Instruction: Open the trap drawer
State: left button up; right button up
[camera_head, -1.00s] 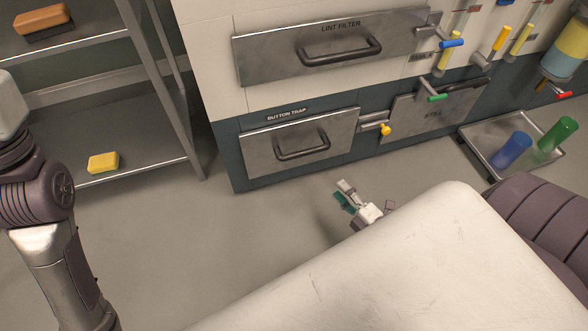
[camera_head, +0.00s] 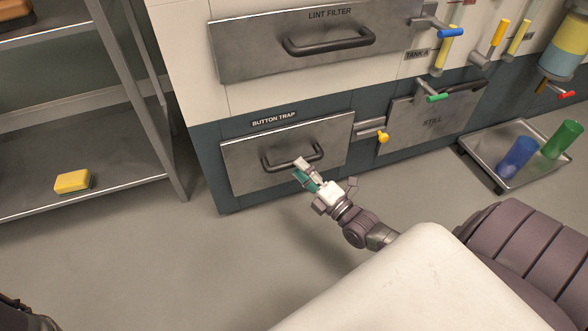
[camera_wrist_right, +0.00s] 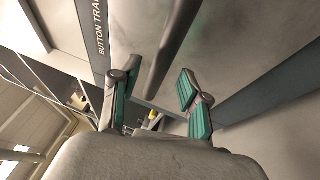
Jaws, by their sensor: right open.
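The trap drawer (camera_head: 240,160), a grey metal front labelled BUTTON TRAP, sits low in the cabinet and is closed flush. Its dark bar handle (camera_head: 275,166) is on the front. My right gripper (camera_head: 302,171) is open at the right part of this handle, its green-padded fingers pointing at the drawer. In the right wrist view, the handle bar (camera_wrist_right: 174,45) runs between the open fingers (camera_wrist_right: 154,86); I cannot tell whether they touch it. My left gripper is out of view.
The lint filter drawer (camera_head: 245,50) is above. A metal shelf (camera_head: 120,170) with a yellow sponge (camera_head: 72,182) stands left. A tray (camera_head: 484,168) with blue and green cylinders is right. Floor before the drawer is clear.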

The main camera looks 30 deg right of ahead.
jog(key=shift+b+x, duration=0.5)
jog(key=shift+x, duration=1.1)
grip_shut()
